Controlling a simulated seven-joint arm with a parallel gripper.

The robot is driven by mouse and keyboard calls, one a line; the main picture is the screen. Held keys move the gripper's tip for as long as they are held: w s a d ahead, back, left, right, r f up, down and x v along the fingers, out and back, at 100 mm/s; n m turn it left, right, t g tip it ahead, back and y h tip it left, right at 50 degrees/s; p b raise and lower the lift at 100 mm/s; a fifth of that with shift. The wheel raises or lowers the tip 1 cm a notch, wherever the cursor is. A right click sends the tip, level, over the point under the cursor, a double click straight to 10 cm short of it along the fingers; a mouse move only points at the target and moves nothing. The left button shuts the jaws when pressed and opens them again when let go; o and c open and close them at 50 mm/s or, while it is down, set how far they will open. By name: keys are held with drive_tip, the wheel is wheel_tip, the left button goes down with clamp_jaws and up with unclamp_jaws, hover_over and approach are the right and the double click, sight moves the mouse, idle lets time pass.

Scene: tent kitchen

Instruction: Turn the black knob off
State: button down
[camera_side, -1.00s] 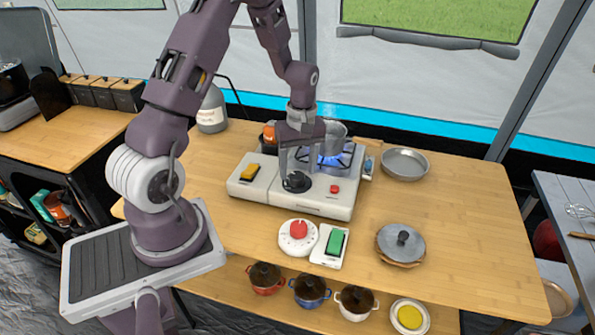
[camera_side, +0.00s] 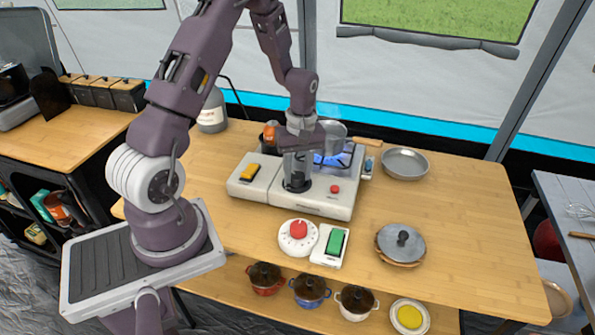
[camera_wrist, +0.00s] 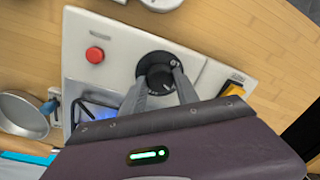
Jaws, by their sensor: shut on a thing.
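The black knob (camera_side: 297,187) sits on the front of the white stove (camera_side: 325,203). In the wrist view the knob (camera_wrist: 157,70) is round and dark with a raised grip across its middle. My gripper (camera_side: 298,178) points down over it, and its grey fingers are shut on the knob, one on each side, as the wrist view (camera_wrist: 158,82) shows. A blue flame (camera_side: 332,160) glows on the burner behind the knob, so the burner is lit. The hand and fingers partly hide the knob in the side view.
A red button (camera_side: 335,189) is right of the knob and a yellow switch (camera_side: 249,172) left. A red-knobbed white timer (camera_side: 298,237) and a green switch (camera_side: 335,243) stand in front. A grey pan (camera_side: 404,163) is at right. A wooden-handled pan (camera_side: 368,142) is at the burner.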

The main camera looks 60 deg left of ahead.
sight(298, 176)
drive_tip(key=m, duration=0.6)
drive_tip(key=shift+m, duration=0.3)
drive_tip(key=m, duration=0.6)
drive_tip(key=shift+m, duration=0.6)
drive_tip(key=c, duration=0.9)
unclamp_jaws()
drive_tip(key=shift+r+t, duration=0.15)
drive_tip(key=shift+t, duration=0.15)
drive_tip(key=r, duration=0.6)
drive_tip(key=shift+d+r, duration=0.25)
drive_tip(key=shift+r, duration=0.2)
